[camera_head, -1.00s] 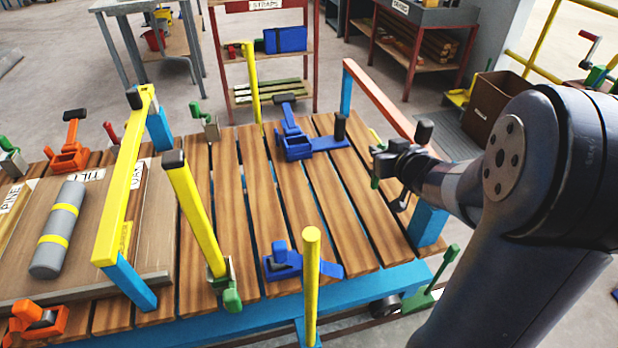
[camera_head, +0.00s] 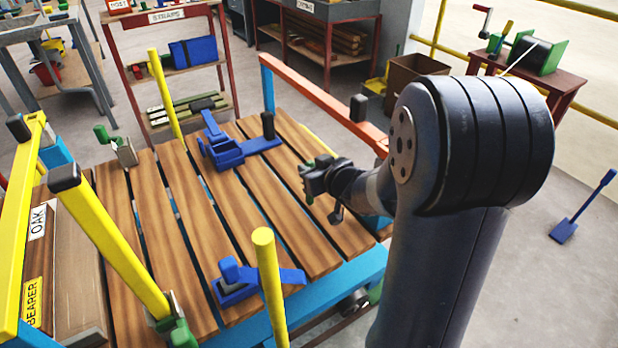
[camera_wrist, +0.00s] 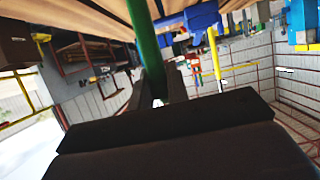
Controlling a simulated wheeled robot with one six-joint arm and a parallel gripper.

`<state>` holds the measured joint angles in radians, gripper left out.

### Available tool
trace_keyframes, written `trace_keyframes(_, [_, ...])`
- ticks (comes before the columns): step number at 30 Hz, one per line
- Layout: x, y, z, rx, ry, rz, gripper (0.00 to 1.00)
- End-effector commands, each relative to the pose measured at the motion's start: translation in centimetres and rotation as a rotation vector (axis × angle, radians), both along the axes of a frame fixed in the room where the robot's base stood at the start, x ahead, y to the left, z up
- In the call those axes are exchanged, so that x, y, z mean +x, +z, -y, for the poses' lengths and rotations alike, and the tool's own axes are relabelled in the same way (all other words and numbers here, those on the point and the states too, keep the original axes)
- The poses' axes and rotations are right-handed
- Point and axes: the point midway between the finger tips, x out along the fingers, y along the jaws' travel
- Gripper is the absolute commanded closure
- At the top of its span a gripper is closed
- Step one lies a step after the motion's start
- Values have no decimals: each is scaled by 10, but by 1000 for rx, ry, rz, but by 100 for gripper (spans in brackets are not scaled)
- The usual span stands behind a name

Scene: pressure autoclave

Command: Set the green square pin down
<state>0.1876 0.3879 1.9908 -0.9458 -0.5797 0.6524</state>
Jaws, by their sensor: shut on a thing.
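My gripper (camera_head: 316,180) reaches over the wooden slatted deck (camera_head: 205,235) near its right end. In the wrist view my gripper (camera_wrist: 160,92) has its fingers closed on the green pin (camera_wrist: 146,42). The pin shows there as a long green bar running up to the top edge, its far end out of frame. In the head view only small bits of green (camera_head: 309,190) show at the jaws; the rest of the pin is hidden. I cannot tell from these views whether the pin touches anything besides the fingers.
A blue clamp (camera_head: 225,150) lies on the deck left of my gripper, another (camera_head: 240,284) at the near edge. Yellow posts (camera_head: 270,290) rise around it. An orange rail (camera_head: 320,105) runs along the right end. A winch table (camera_head: 560,90) and blue spade (camera_head: 585,210) are at right.

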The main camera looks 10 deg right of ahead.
Motion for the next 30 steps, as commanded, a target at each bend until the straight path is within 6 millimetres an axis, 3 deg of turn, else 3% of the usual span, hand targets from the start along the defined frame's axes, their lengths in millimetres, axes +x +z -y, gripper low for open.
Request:
trace_keyframes(2, [0,-10,0,1,0,0,100])
trace_keyframes(15, [0,-15,0,-1,0,1,100])
trace_keyframes(16, [0,-14,0,-1,0,1,82])
trace_keyframes(21, [0,-13,0,-1,0,1,68])
trace_keyframes(23, [0,-13,0,-1,0,1,63])
trace_keyframes(30, [0,-12,0,-1,0,1,62])
